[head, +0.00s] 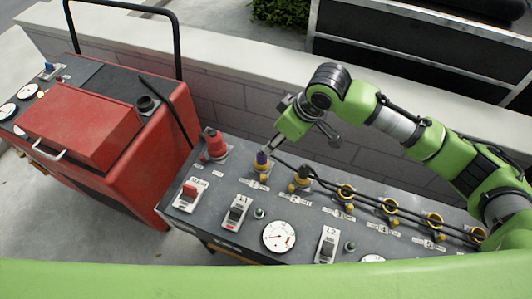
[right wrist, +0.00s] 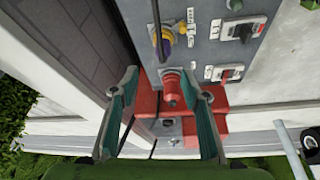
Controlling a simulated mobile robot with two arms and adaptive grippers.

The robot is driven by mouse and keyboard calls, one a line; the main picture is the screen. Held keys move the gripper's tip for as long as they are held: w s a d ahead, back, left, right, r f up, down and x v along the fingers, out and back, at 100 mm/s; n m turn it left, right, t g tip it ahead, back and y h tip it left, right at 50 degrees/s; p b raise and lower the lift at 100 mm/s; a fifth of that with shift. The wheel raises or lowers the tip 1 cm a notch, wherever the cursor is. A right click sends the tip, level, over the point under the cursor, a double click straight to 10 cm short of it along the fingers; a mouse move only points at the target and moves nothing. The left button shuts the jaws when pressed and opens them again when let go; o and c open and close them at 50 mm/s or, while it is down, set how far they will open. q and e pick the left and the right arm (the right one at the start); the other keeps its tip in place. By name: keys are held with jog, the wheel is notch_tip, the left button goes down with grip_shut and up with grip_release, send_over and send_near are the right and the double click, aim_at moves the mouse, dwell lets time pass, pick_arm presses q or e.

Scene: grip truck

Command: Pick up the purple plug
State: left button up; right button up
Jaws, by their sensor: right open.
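The purple plug (head: 262,158) stands in a yellow-ringed socket at the left end of a row on the grey panel (head: 205,228). It also shows in the right wrist view (right wrist: 165,47), beyond my open fingertips. My right gripper (head: 303,144) is open and empty, above the panel and just up and to the right of the plug. Its two fingers also show in the right wrist view (right wrist: 162,78), spread apart, with the red fitting (right wrist: 172,90) seen between them. My left gripper is not in view.
Black plugs and cables (head: 390,205) run along the row to the right. The red fitting (head: 214,142) stands left of the purple plug. Switches (head: 236,212) and a gauge (head: 279,236) are in front. A red machine (head: 90,120) stands left; a low block wall (head: 240,105) runs behind.

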aim_at(263, 156)
jog(key=x, duration=0.7)
jog(key=shift+s+a, duration=0.25)
jog(key=shift+s, duration=0.1)
jog(key=shift+w+a+f, duration=0.1)
jog(key=shift+f, duration=0.35)
jog(key=x, duration=0.3)
jog(key=shift+f, duration=0.35)
jog(key=shift+w+a+f, duration=0.15)
jog(key=shift+w+f, duration=0.05)
jog(key=shift+f, duration=0.25)
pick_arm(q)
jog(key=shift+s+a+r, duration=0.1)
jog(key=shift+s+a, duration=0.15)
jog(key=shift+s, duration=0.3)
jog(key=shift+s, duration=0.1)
pick_arm(e)
grip_shut()
